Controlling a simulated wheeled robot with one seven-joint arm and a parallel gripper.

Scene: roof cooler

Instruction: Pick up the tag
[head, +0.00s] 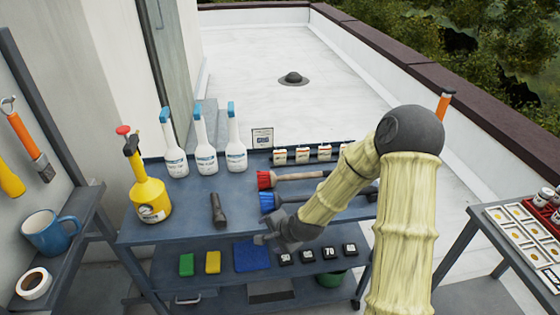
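Several small beige tags (280,157) stand or hang in a row on a dark rack along the back edge of the blue-grey workbench (240,182). I cannot tell which of them is the tag meant. My gripper (266,236) is low over the front of the bench, near the blue brush and well in front of the tags. It is small and dark here, and its fingers do not show clearly. I see nothing held in it. My arm hides part of the bench's right side and perhaps part of the rack.
A red brush (266,179) and a blue brush (268,202) lie on the bench. White spray bottles (202,147), a yellow pump sprayer (150,194) and a black torch (218,209) stand or lie left. The lower shelf holds sponges, a blue cloth (252,256) and black numbered blocks (307,255).

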